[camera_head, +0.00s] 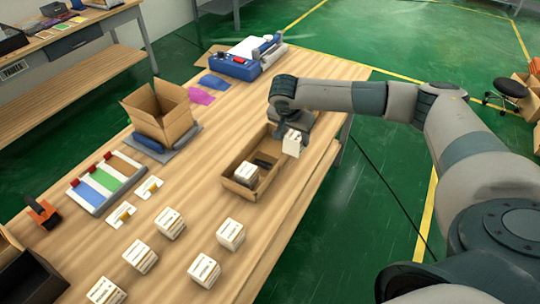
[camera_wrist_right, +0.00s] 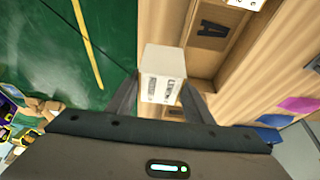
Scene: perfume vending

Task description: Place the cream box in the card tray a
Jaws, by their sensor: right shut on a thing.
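My right gripper (camera_head: 291,136) is shut on a cream box (camera_head: 292,146) and holds it at the far right end of the card tray. In the right wrist view, the held box (camera_wrist_right: 163,72) sits between the fingers (camera_wrist_right: 162,97), with dark print on its face. The open brown card tray (camera_head: 236,188) stands near the table's right edge. Another cream box (camera_head: 246,172) is in its near end. I cannot tell whether the held box touches the tray. My left gripper is not in view.
Several cream boxes (camera_head: 171,222) stand on the near part of the wooden table. An open carton (camera_head: 162,115), a coloured card holder (camera_head: 104,181) and a blue device (camera_head: 248,60) occupy the left and far parts. The green floor (camera_head: 370,205) lies beyond the right edge.

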